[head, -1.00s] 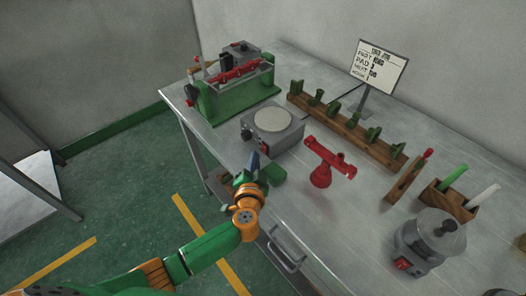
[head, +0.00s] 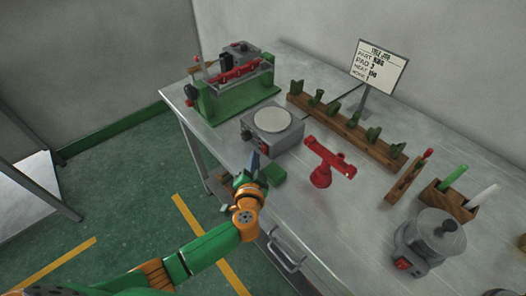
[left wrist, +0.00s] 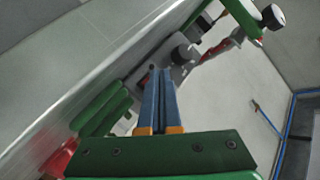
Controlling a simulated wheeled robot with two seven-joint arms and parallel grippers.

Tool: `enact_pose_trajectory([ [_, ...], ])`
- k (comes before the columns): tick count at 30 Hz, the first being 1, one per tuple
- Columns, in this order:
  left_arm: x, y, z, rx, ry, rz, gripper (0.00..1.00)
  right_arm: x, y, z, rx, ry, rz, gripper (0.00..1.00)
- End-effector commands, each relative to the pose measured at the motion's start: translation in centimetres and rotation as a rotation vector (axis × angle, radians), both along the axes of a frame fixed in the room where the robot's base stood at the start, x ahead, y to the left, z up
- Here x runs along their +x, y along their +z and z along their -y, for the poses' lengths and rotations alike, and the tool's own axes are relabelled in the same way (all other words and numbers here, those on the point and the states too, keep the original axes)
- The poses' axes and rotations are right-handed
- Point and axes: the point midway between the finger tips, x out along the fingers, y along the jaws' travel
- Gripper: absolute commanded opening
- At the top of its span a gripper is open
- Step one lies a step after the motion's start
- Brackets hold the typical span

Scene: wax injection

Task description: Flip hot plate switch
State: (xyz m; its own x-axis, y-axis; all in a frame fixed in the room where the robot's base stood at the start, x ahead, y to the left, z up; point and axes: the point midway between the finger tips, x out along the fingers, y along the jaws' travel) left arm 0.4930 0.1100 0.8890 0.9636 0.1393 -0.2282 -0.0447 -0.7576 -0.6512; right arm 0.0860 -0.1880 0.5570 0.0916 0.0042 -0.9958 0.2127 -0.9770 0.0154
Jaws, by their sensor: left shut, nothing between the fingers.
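The hot plate (head: 272,130) is a grey box with a round pale top, near the table's front edge in the head view. A dark and red control (head: 247,138) shows on its front face. My left gripper (head: 254,160) is shut and empty, just in front of the hot plate's front side and slightly below it in the picture. In the left wrist view the blue fingers (left wrist: 158,88) are together and point toward the grey hot plate side with a dark knob (left wrist: 182,54). I cannot tell whether the fingertips touch it. My right gripper is not in view.
A green-framed machine (head: 232,95) stands behind left. A wooden rack (head: 345,128), a sign (head: 379,64) and a grey pot (head: 428,240) are farther right.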

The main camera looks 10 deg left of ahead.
Motion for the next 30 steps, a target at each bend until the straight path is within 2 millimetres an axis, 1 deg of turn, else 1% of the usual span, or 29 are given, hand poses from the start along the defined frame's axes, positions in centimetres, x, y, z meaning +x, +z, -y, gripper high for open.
enact_pose_trajectory([
  [13, 0.01, 0.01, 0.01, 0.0, 0.0, 0.0, 0.0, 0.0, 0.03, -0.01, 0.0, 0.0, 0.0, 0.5],
  [21, 0.64, -0.01, 0.53, 0.001, -0.001, -0.001, 0.0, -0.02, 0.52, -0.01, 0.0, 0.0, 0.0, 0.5],
  [30, 0.68, -0.09, 0.53, 0.0, 0.0, 0.0, 0.0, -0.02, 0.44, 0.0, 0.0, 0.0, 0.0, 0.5],
])
